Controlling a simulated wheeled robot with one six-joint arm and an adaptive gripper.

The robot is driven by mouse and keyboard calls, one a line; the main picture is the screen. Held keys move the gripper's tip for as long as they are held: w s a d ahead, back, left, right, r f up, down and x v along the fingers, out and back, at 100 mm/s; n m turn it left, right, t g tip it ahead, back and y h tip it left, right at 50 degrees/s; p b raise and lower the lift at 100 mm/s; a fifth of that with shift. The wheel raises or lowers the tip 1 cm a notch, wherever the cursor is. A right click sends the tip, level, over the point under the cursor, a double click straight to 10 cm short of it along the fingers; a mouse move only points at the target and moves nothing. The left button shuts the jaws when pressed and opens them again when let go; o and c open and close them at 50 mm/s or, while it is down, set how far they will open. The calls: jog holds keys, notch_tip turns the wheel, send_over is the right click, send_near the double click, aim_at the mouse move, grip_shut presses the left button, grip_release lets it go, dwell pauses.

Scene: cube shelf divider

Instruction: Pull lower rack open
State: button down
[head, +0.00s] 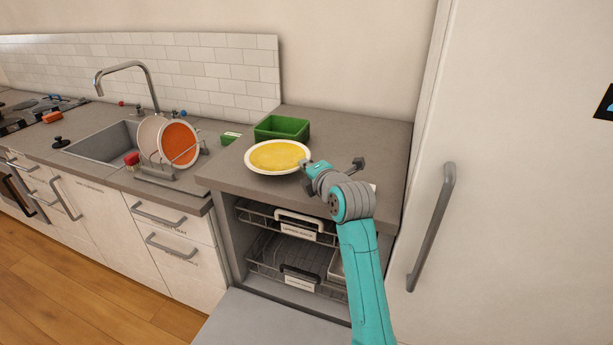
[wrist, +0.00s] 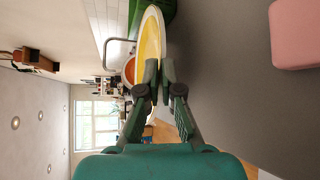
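The lower rack (head: 262,262) sits inside the open dishwasher under the counter, with a dark handle (head: 301,275) and a white label on its front. It appears pushed in below the upper rack (head: 262,214), which has a pale handle. My gripper (head: 306,166) is up at counter height, above and away from both racks. Its fingers (wrist: 160,80) are shut on the rim of a yellow plate with a white edge (head: 278,156). The plate is level and seems to be just above the counter. My arm hides the right part of the racks.
The dishwasher door (head: 262,318) is folded down in front. A green bin (head: 283,128) stands behind the plate. A pink block (wrist: 298,35) shows on the counter. A dish rack (head: 172,172) with plates stands left by the sink. A tall white cabinet door (head: 500,180) closes off the right.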

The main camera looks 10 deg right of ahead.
jog(key=shift+f, duration=1.5)
jog(key=shift+f, duration=0.15)
jog(key=c, duration=1.6)
grip_release()
jog(key=v, duration=1.2)
